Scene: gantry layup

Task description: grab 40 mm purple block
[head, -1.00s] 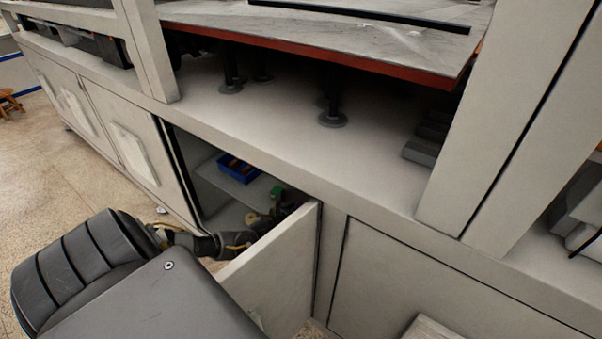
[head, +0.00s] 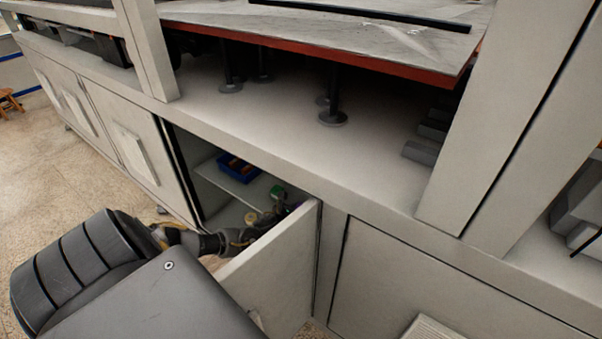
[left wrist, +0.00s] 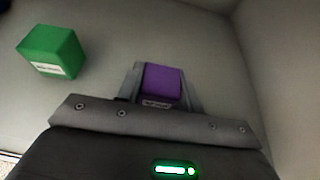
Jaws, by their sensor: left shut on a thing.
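The purple block (left wrist: 162,83) sits between the two fingers of my left gripper (left wrist: 161,88) in the left wrist view, with a finger against each side. My left gripper is shut on it inside the cabinet. A small label shows on the block's near face. In the head view, my left arm reaches into the open cabinet and only a bit of purple shows behind the door's top edge. My right gripper is not in view.
A green block (left wrist: 52,51) with a label lies to the left of my gripper; it also shows in the head view (head: 278,192). A blue bin (head: 238,172) stands on the shelf (head: 243,191). The open cabinet door (head: 275,265) is close beside my arm. A cabinet wall (left wrist: 280,75) rises at right.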

